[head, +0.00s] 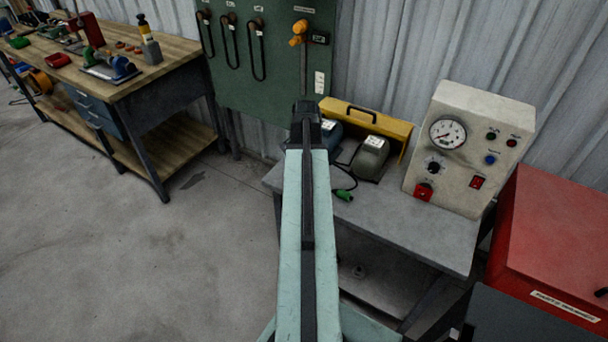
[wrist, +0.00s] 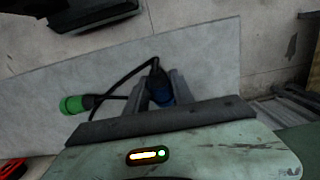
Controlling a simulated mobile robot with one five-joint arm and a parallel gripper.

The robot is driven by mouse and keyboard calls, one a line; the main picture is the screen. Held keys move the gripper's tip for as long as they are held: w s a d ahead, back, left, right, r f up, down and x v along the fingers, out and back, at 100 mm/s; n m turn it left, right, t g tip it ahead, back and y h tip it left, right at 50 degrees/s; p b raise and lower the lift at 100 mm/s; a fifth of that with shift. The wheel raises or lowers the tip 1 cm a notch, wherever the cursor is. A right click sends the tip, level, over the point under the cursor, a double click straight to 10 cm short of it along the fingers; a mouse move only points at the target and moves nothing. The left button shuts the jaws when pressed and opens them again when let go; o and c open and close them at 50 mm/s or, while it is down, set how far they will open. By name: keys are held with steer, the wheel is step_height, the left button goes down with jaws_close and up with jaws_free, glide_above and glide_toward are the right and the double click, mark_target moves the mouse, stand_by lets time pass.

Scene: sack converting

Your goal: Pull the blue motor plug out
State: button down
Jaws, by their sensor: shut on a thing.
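In the wrist view my gripper (wrist: 161,80) is shut on the blue plug (wrist: 159,90), which sits between its two grey fingers. A black cable curves away from the plug's dark end. Whether the plug sits in a socket cannot be told. A green plug (wrist: 74,104) lies to the left, on the grey surface; it also shows in the head view (head: 343,195). In the head view my arm hides the gripper and the blue plug. A blue motor (head: 329,129) shows partly behind the arm's end, beside a grey-green motor (head: 370,157).
The motors stand on a grey bench (head: 400,227) before a yellow handled panel (head: 386,128). A cream gauge box (head: 462,150) stands at the bench's right, near a red cabinet (head: 555,245). A wooden workbench (head: 150,80) is at left. Open floor lies between.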

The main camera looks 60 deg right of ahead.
steer(key=c, duration=1)
jaws_free()
steer(key=shift+r, duration=0.1)
steer(key=r+p, duration=0.8)
steer(key=shift+d, duration=0.25)
steer(key=shift+f, duration=0.15)
